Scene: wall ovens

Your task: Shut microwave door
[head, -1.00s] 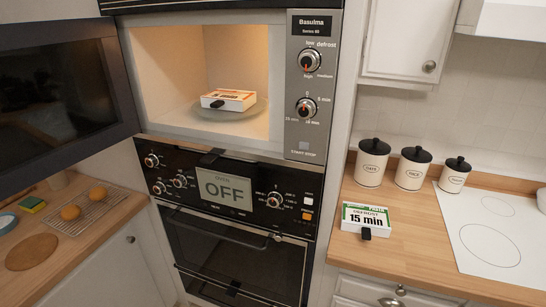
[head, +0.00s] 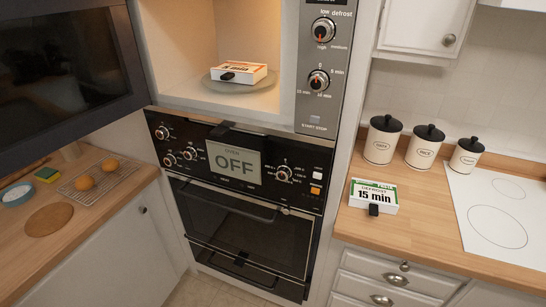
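The microwave door (head: 60,75) stands wide open at the upper left, swung out to the left of the cavity, its dark window facing me. The lit microwave cavity (head: 178,45) is open above the oven. Inside it a small white and orange box (head: 240,73) with a black tab rests on a round plate (head: 216,83). The microwave control panel (head: 323,65) with two knobs is right of the cavity. My gripper is not in view.
Below is the oven (head: 240,225) with its door shut and a display reading OFF. Left counter (head: 90,205) holds a rack with buns, a board and a sponge. Right counter (head: 415,225) holds canisters, a "15 min" box (head: 374,196) and a white cooktop (head: 495,215).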

